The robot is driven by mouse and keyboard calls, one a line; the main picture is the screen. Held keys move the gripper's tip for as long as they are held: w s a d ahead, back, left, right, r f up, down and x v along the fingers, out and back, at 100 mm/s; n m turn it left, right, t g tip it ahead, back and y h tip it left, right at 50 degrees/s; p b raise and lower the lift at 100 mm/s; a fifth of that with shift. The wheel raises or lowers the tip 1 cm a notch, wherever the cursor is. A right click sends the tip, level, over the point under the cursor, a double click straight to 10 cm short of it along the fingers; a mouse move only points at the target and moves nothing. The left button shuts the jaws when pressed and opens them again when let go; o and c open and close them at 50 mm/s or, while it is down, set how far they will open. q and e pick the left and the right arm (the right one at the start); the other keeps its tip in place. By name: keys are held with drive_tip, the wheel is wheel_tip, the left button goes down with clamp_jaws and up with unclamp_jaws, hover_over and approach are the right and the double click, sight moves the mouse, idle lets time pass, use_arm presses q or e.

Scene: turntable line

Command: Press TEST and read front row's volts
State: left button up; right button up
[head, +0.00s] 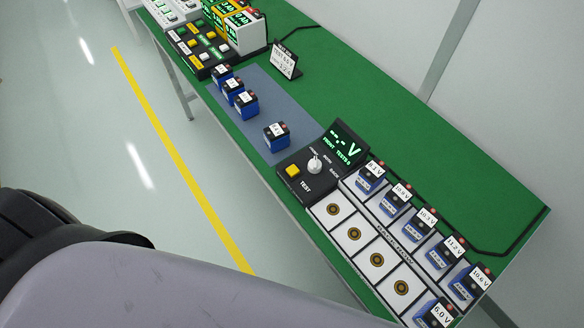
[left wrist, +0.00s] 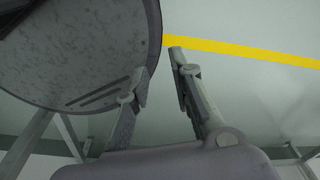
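The tester (head: 303,183) is a black box on the green bench in the head view. Its yellow TEST button (head: 292,170) is at the left, beside a white selector knob (head: 314,165). Its display (head: 344,145) shows green dashes and V, with FRONT in small text below. In the tray, the front row has several empty pads with brass rings (head: 352,234) and a blue battery labelled 6.0 V (head: 435,315) at the near end. The rear row holds several labelled batteries (head: 394,202). My left gripper (left wrist: 157,62) is open and empty in the left wrist view. My right gripper is out of view.
Several blue batteries (head: 276,137) stand on a grey-blue mat (head: 262,107). Beyond are a black button panel (head: 203,50), charger-like units with displays (head: 245,32) and a small sign (head: 285,60). A yellow floor line (head: 175,150) runs beside the bench (head: 345,80).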

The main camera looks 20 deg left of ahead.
use_arm(q)
clamp_jaws()
idle(1.2)
